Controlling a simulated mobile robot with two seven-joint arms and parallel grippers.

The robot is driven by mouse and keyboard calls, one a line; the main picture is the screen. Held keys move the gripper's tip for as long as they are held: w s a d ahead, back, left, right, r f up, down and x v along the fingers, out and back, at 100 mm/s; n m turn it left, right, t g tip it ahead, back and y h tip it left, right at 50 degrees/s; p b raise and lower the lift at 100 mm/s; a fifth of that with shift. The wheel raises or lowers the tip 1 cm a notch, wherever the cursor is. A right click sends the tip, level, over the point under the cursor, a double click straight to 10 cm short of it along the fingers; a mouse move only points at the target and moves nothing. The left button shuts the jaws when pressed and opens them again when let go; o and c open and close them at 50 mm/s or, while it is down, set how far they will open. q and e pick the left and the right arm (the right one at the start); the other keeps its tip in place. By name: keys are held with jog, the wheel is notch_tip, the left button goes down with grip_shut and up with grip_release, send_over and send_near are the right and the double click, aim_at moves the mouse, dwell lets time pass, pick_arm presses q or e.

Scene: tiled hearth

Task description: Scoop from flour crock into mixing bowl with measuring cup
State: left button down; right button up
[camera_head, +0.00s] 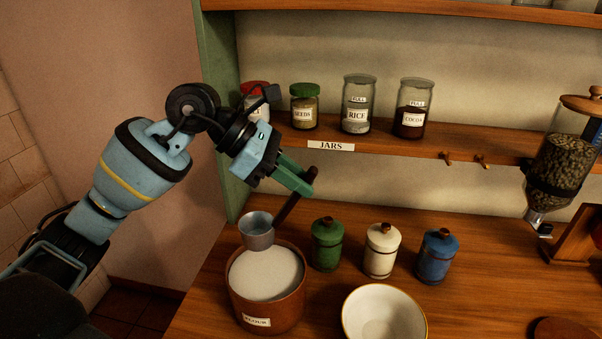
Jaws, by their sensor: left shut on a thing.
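The flour crock (267,309) is a brown round pot with a FLOUR label, filled with white flour (265,274), at the lower middle left. The mixing bowl (374,313) is white with a yellowish rim, to the right of the crock, cut by the bottom edge; its visible inside looks empty. My left gripper (305,184) is shut on the dark handle of the grey metal measuring cup (257,231). The cup hangs over the far side of the crock, near the flour; I cannot tell whether it touches. The cup's contents are unclear. My right gripper is not in view.
Green (327,244), white (381,251) and blue (437,256) canisters stand behind the bowl. A shelf (380,151) above holds several labelled jars. A bean dispenser (559,165) is at the right. The counter right of the bowl has free room.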

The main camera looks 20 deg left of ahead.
aim_at(288, 200)
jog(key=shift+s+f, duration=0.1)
